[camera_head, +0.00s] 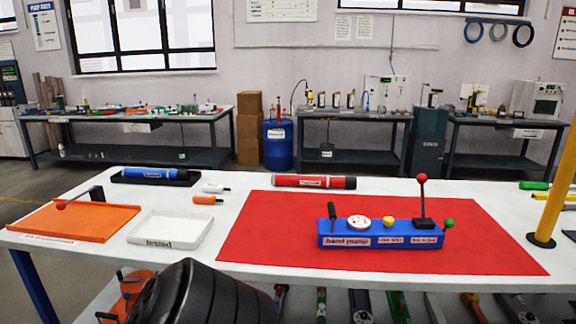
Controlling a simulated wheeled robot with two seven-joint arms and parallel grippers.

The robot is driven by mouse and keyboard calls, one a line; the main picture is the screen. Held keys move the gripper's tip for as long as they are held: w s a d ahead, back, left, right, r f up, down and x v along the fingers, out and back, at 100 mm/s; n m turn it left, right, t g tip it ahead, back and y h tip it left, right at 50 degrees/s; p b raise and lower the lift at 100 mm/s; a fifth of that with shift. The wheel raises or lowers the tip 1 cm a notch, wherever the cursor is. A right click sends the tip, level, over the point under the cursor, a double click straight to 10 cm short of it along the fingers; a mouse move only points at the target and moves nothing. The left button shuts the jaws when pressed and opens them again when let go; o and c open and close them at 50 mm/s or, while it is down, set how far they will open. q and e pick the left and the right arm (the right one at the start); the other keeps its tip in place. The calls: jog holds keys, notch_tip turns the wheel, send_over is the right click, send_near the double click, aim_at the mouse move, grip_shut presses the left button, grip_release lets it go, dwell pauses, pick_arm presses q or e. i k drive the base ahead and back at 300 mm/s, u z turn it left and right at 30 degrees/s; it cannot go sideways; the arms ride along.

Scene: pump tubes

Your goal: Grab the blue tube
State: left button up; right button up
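The blue tube (158,173) lies on its side in a shallow black tray (190,182) at the back left of the white table. It has a pale label and a dark right end. Neither of my grippers is visible in the head view. A dark, rounded arm part shows at the bottom, left of centre, and hides part of the table's front edge. Nothing is seen touching the tube.
An orange tray (88,222) and white tray (170,230) sit in front. A blue hand pump (380,236) stands on a red mat (265,240). A yellow post (553,195) rises at right.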

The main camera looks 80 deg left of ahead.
aim_at(170, 174)
jog(key=u, duration=4.8)
jog(key=i, duration=5.5)
jog(key=z, duration=2.6)
